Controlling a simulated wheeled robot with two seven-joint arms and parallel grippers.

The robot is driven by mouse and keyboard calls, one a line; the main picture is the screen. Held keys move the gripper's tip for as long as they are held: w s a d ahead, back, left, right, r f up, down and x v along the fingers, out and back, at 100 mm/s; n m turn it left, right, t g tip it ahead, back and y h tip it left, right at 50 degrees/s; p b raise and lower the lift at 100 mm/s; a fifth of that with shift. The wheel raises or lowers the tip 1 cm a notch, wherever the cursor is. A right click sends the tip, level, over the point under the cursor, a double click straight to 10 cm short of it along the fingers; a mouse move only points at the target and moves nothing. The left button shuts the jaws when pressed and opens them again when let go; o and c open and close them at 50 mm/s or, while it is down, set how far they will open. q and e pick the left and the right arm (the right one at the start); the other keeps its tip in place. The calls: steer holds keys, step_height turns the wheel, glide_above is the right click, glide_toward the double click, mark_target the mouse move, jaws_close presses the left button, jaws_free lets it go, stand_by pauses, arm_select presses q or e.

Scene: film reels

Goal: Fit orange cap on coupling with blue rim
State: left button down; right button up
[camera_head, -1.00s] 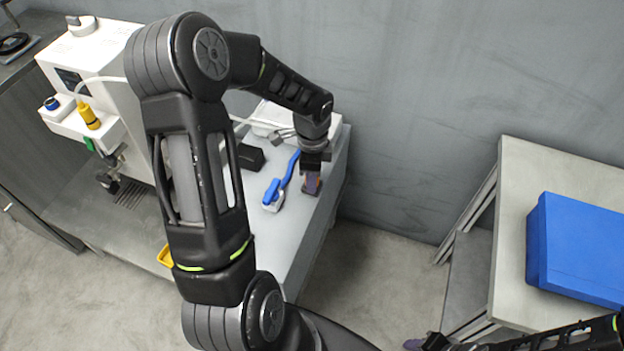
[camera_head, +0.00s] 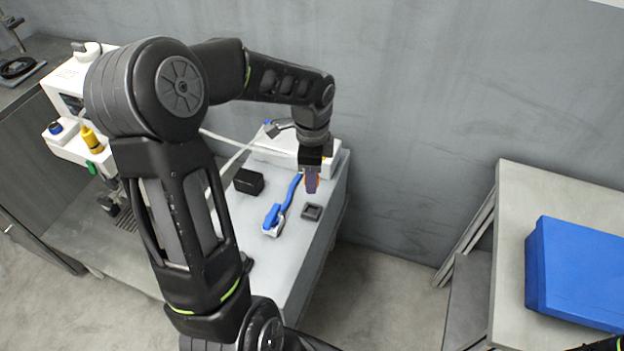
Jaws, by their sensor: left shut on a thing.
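My left gripper (camera_head: 312,184) points down above the right part of the light grey bench. A round part with a blue top (camera_head: 56,128), possibly the coupling with the blue rim, stands on the white machine's ledge at far left. Its details are too small to tell. My right gripper is out of view.
A blue brush-like tool (camera_head: 275,214) and a black block (camera_head: 249,181) lie left of the holder. A white box (camera_head: 270,148) stands behind. A yellow part (camera_head: 91,138) is on the machine (camera_head: 72,150). A blue case (camera_head: 575,270) rests on the right table.

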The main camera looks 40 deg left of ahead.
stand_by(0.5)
arm_select(q)
steer(key=w+d+f+n+p, duration=0.3)
steer(key=d+n, duration=0.2)
steer(key=d, duration=0.3)
steer(key=w+d+f+n+p, duration=0.2)
steer(key=d+f+n+p, duration=0.1)
steer(key=d+n, duration=0.3)
steer(key=shift+w+d+f, duration=0.25)
steer(key=shift+w+d, duration=0.15)
steer(key=shift+d, duration=0.65)
